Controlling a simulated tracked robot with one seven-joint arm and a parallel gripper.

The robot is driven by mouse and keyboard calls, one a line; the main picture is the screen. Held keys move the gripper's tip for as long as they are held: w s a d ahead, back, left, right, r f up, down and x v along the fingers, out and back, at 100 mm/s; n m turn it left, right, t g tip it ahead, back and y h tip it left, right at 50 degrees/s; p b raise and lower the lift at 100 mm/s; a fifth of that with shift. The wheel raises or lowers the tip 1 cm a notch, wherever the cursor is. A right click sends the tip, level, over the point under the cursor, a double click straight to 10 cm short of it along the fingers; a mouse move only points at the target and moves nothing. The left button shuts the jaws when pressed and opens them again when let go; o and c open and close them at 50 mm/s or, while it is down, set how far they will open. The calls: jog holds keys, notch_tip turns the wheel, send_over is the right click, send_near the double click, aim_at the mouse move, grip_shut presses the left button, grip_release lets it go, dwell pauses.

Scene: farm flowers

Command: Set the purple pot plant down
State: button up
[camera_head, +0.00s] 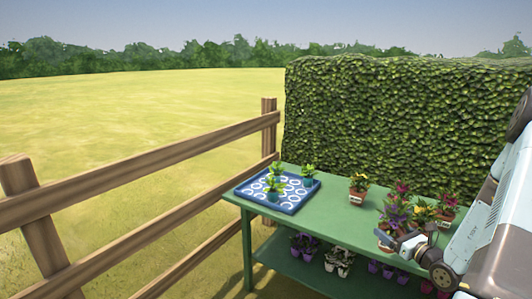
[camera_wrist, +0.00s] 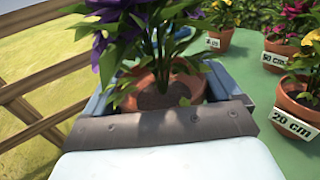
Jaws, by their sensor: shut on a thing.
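The purple pot plant (camera_head: 396,212) has purple flowers, green leaves and a terracotta pot. It is near the front edge of the green table (camera_head: 325,215) in the head view. My gripper (camera_head: 402,241) reaches in from the right and is shut on the pot. In the wrist view the pot (camera_wrist: 165,92) sits between my jaws (camera_wrist: 158,98), with purple flowers at the upper left. The gripper's near bar hides the pot's lower part. I cannot tell whether its base touches the table.
Potted flowers with size labels, including a 20 cm pot (camera_wrist: 298,108) and a 50 cm pot (camera_wrist: 276,68), stand close by. A blue tray (camera_head: 290,207) with several small plants is at the table's left end. Table between tray and pots is mostly clear. A wooden fence (camera_head: 140,240) runs left.

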jog(key=w+a+f, duration=0.3)
jog(key=a, duration=0.3)
jog(key=w+a+f+y, duration=0.1)
jog(key=w+a+f, duration=0.2)
jog(key=a, duration=0.3)
jog(key=w+a+f+n, duration=0.1)
jog(key=w+a+f, duration=0.3)
jog(key=a, duration=0.2)
jog(key=shift+w+a+g+y, duration=0.25)
jog(key=shift+a+g+y, duration=0.05)
jog(key=shift+g+y, duration=0.1)
jog(key=shift+d+r, duration=0.2)
jog(key=shift+d, duration=0.05)
jog(key=w+r+h, duration=0.1)
jog(key=r, duration=0.3)
jog(key=w+r+m+t+h, duration=0.1)
jog(key=r, duration=0.4)
jog(key=r+h, duration=0.1)
jog(key=r, duration=0.4)
jog(key=shift+w+m, duration=0.4)
jog(key=shift+r+h, duration=0.3)
jog(key=shift+r, duration=0.1)
